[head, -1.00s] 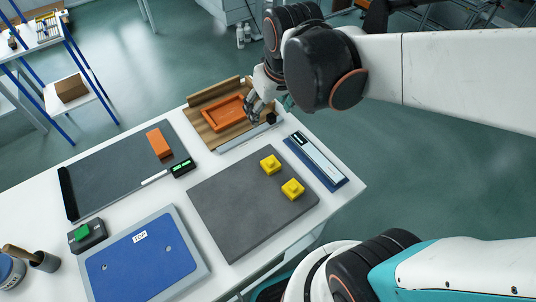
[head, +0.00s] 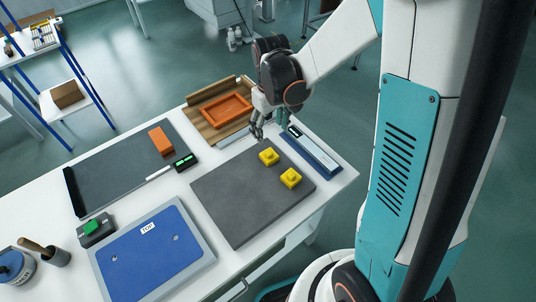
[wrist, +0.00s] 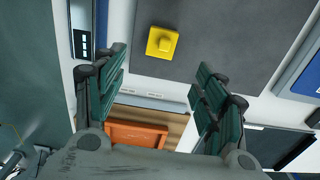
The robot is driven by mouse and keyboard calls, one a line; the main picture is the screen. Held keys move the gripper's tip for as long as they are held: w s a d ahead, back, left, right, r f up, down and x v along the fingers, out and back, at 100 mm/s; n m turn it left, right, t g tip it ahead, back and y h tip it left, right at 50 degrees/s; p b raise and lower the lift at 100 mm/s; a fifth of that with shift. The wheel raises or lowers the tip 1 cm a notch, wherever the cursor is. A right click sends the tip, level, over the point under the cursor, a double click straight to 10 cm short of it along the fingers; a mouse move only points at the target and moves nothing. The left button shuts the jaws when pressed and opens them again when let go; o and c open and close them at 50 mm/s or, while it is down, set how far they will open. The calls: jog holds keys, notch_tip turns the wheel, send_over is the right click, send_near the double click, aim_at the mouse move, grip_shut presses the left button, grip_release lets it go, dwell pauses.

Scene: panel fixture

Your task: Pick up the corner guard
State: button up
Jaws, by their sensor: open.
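Two yellow blocks with raised knobs, the likeliest corner guards, sit on a dark grey plate (head: 235,205). The farther yellow block (head: 269,156) lies closer to my gripper (head: 258,133); the nearer yellow block (head: 290,178) is to its right. My gripper is open and empty, fingers pointing down beyond the plate's far edge, apart from both blocks. In the wrist view one yellow block (wrist: 162,43) shows between and ahead of the spread green-padded fingers, on the grey plate (wrist: 235,30). The other block is not seen there.
A wooden tray (head: 205,132) with an orange frame (head: 226,110) lies behind. A blue case (head: 318,158) is right of the plate. A blue panel (head: 165,262) marked TOP, an orange block (head: 160,141) on a dark mat (head: 115,175) and a small display (head: 187,162) are left.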

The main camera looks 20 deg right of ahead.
aim_at(269, 151)
notch_tip(269, 151, down, 12)
jog(key=b, duration=0.4)
jog(key=shift+a, duration=0.15)
jog(key=c, duration=1)
